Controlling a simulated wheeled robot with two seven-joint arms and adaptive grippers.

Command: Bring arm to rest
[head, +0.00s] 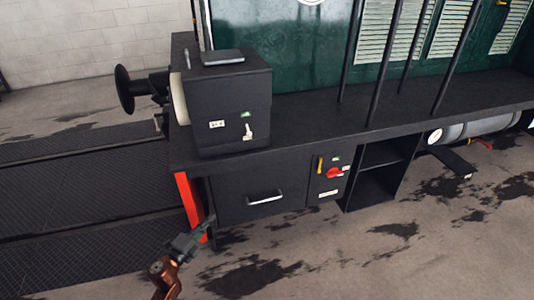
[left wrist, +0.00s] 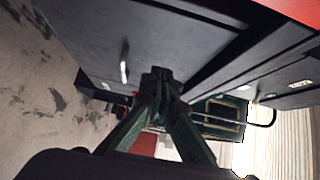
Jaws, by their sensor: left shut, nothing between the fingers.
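My left gripper (head: 206,226) shows at the lower left of the head view, beside the red post at the tram's front corner. Its arm comes up from the bottom edge. In the left wrist view the two green fingers (left wrist: 158,90) meet at their tips, with nothing between them. I cannot tell whether the gripper touches the red post (head: 188,205). My right gripper is in neither view.
The black tram deck (head: 320,120) carries a dark box (head: 228,105). Below it are a drawer with a silver handle (head: 265,198), a panel with a red switch (head: 334,173) and an open shelf (head: 378,175). A round buffer (head: 124,89) juts left. The stained floor (head: 330,255) in front is clear.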

